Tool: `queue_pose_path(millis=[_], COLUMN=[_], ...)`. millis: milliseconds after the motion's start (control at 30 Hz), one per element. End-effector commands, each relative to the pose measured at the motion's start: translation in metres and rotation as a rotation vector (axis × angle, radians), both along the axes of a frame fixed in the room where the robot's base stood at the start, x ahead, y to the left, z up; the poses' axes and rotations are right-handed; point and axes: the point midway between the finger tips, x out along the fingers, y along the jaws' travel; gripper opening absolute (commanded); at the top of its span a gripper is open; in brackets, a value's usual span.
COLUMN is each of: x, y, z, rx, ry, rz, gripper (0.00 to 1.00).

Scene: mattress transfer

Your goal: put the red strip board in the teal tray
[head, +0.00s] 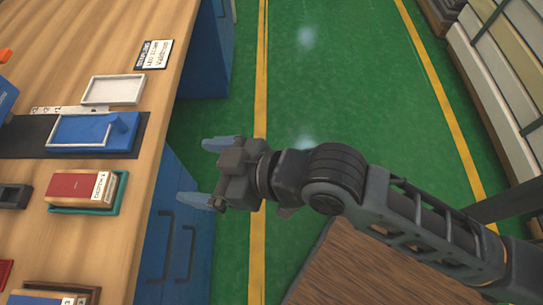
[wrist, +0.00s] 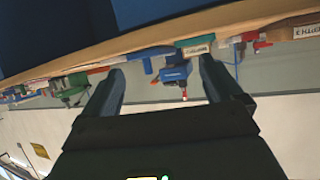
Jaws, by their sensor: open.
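A red-topped tan block with a white label, apparently the red strip board (head: 76,186), lies on the bench at the left of the head view. It sits within the rim of the teal tray (head: 121,196), which shows along its right and lower sides. My gripper (head: 206,172) is open with nothing between its fingers. It is over the floor, off the right edge of the bench, apart from the tray. My gripper also shows in the wrist view (wrist: 162,70), with no red board recognisable there.
The bench (head: 110,250) has a blue fixture (head: 78,131) on a black mat, a white tray (head: 112,90) and a label card (head: 154,54). Another red piece (head: 4,272) is cut off at the left edge. Blue cabinets stand below the bench. Green floor is clear beyond my arm.

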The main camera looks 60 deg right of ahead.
Motion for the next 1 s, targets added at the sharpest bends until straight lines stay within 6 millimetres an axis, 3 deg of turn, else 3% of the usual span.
queue_pose_path(millis=[33, 267, 400, 600, 800, 1000], x=[-0.019, -0.092, -0.138, -0.189, -0.209, -0.211], y=[-0.013, -0.056, -0.075, -0.088, -0.091, -0.091], z=[-0.007, -0.01, 0.001, 0.025, 0.039, 0.041], rx=[0.001, 0.002, -0.003, -0.006, -0.005, -0.004], ry=[0.003, -0.052, -0.09, -0.141, -0.169, -0.173], rz=[-0.039, -0.186, -0.252, -0.305, -0.321, -0.322], gripper=[0.93, 0.93, 0.93, 0.93, 0.93, 0.93])
